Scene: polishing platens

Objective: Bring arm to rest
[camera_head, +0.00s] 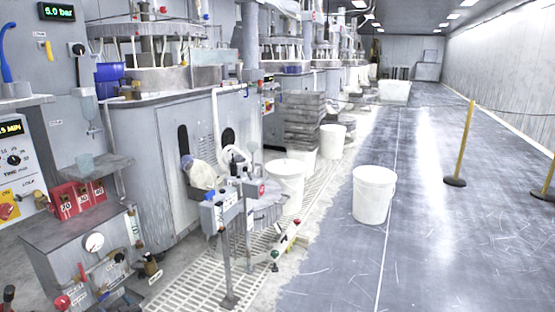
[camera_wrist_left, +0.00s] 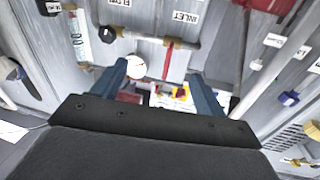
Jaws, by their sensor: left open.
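My left gripper (camera_wrist_left: 157,70) shows in the left wrist view as two blue fingers spread apart on a dark, wide body. The fingers are open, and I see nothing held between them. Beyond the fingers are a grey panel, a pipe with a red handle (camera_wrist_left: 168,60) and a round white gauge (camera_wrist_left: 135,67). I cannot tell how far the fingers are from these. I cannot make out either gripper clearly in the head view. My right gripper is not in view.
A grey cabinet with a gauge (camera_head: 93,243), red numbered boxes (camera_head: 77,197) and a control stand (camera_head: 222,210) crowd the near left. Polishing machines line the left wall. A white bucket (camera_head: 373,195) stands on the floor. The aisle floor (camera_head: 430,240) is mostly clear; a yellow post (camera_head: 461,145) stands right.

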